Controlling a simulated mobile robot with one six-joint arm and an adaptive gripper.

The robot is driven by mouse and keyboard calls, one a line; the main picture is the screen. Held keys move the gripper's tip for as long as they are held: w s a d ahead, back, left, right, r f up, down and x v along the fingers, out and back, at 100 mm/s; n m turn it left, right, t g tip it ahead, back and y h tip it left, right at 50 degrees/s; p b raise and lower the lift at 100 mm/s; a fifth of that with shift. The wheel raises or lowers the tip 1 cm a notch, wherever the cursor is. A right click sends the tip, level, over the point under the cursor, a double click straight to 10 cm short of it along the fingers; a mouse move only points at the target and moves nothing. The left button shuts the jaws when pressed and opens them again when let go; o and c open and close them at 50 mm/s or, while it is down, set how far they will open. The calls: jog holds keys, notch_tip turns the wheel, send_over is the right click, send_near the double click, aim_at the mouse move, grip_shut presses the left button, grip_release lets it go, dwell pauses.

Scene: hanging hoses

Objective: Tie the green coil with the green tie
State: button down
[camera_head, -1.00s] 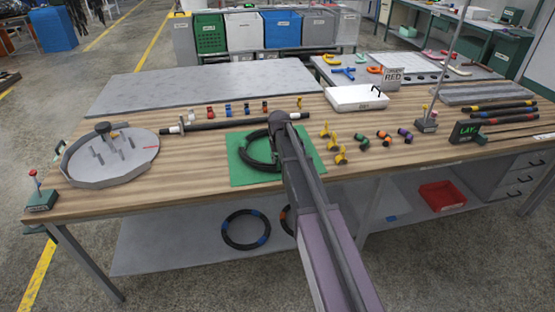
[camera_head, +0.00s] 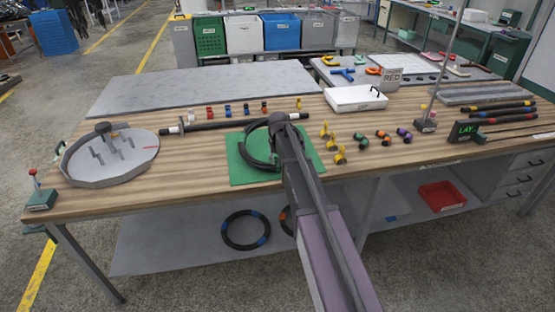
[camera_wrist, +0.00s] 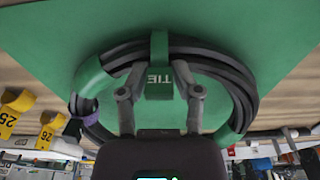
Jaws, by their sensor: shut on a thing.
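The green coil is a black hose loop with green bands, over a green mat (camera_head: 236,172) in the head view. The coil (camera_head: 243,150) shows left of my arm; its right part is hidden behind the arm. In the wrist view the coil (camera_wrist: 243,92) curves around my gripper (camera_wrist: 160,88). The green tie (camera_wrist: 158,80), marked TIE, sits between the two fingers, and they are shut on it. Its upper part lies across the far side of the hose bundle. Whether it closes around the bundle underneath is hidden.
Yellow pieces (camera_head: 340,158) and several banded pieces (camera_head: 384,138) stand right of the mat. A round grey fixture (camera_head: 105,170) is at the left. A black bar (camera_head: 225,124) lies behind the mat. A white tray (camera_head: 356,97) stands back right.

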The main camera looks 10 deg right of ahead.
jog(key=c, duration=1.1)
grip_release()
jog(key=shift+w+f, duration=0.3)
jog(key=shift+f, duration=0.65)
jog(key=shift+c, duration=0.2)
jog(key=o, duration=1.1)
jog(key=shift+o, duration=0.2)
jog(key=shift+w+r, duration=0.15)
jog(key=shift+r, duration=0.15)
notch_tip(320, 180, up, 8)
jog(key=p, duration=0.9)
jog(key=shift+r, duration=0.25)
jog(key=s+a+g, duration=0.1)
jog(key=s, duration=2.8)
jog(key=shift+s+a+g, duration=0.2)
jog(key=shift+a+g, duration=0.05)
jog(key=shift+g, duration=0.05)
